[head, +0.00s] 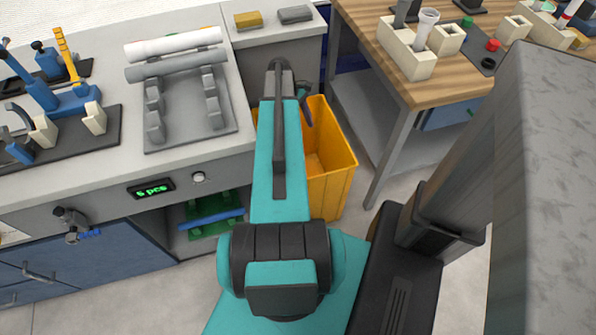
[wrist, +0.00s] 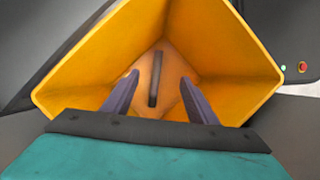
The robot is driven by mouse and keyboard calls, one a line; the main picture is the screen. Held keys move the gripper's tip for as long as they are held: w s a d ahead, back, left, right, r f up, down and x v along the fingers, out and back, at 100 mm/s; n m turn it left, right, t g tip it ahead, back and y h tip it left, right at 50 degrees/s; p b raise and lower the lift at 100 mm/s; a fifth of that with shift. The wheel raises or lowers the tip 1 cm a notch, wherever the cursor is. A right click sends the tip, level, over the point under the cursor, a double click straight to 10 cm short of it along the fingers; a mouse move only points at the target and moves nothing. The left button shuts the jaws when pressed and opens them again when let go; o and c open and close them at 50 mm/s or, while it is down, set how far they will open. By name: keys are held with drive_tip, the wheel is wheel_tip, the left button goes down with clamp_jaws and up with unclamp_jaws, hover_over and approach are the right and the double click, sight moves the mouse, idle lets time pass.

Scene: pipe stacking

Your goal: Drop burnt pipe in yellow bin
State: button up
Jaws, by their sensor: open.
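The yellow bin (head: 335,165) stands on the floor between the grey counter and the wooden table, partly hidden by my arm in the head view. In the wrist view the yellow bin (wrist: 245,70) opens below my gripper (wrist: 159,76). My gripper is open, its two fingers apart over the bin's mouth. A dark, narrow bar that looks like the burnt pipe (wrist: 154,80) shows between the fingers against the bin's inside, touching neither finger. I cannot tell whether it rests on the bottom or is falling.
A light pipe (head: 173,44) and a grey pipe (head: 177,64) lie on a grey rack (head: 189,125) on the counter. A blue fixture (head: 62,98) stands at the left. Beige holders (head: 408,58) stand on the wooden table (head: 378,18). A large grey column stands at the right.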

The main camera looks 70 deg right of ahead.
drive_tip(key=v, duration=1.2)
drive_tip(key=shift+r, duration=0.2)
drive_tip(key=shift+w, duration=0.15)
idle(0.4)
